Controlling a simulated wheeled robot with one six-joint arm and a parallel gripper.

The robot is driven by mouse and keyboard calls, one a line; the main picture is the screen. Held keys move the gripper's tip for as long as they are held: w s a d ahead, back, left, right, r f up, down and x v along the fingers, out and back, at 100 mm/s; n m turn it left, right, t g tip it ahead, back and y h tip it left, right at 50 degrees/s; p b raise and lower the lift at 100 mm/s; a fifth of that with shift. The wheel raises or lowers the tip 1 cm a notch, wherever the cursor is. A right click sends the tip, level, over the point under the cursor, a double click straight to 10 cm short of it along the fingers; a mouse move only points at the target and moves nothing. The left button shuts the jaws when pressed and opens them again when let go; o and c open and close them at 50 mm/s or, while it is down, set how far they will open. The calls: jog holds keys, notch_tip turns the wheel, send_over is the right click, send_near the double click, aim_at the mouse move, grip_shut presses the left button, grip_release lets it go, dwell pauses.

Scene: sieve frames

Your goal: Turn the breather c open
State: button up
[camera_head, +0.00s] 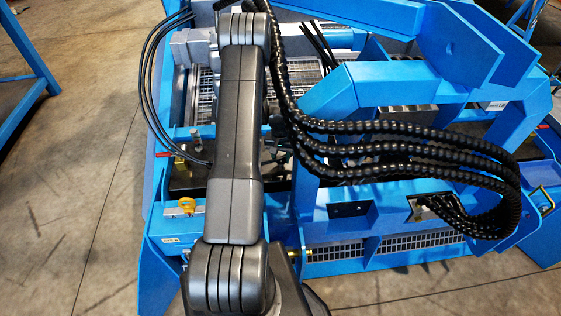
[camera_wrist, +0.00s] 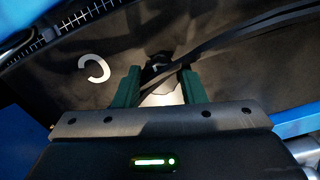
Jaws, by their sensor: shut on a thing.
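In the wrist view, my gripper (camera_wrist: 160,74) has two dark green fingers either side of a small fitting, taken as the breather c (camera_wrist: 163,96). The fingers are shut on it. The fitting shows a brightly lit lower part and a dark upper part; its full shape and turn angle cannot be made out. A white letter C (camera_wrist: 95,68) is marked on the black plate (camera_wrist: 60,88) to the left of the fingers. In the head view, my arm covers the middle of the machine, and the gripper and the breather are not clearly seen.
Thin black cables (camera_wrist: 235,43) cross the plate just beyond the fingers. Thick black ribbed hoses (camera_head: 400,150) loop over the right of the blue frame (camera_head: 375,80). A yellow fitting (camera_head: 187,205) sits at the frame's left. Concrete floor (camera_head: 70,190) is clear at left.

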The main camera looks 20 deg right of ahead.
aim_at(281, 158)
jog(key=shift+r+n, duration=0.1)
jog(key=shift+n, duration=0.2)
jog(key=o, duration=1)
notch_tip(281, 158, up, 14)
jog(key=shift+f, duration=0.2)
notch_tip(281, 158, down, 14)
jog(key=shift+r, duration=0.15)
dwell(0.5)
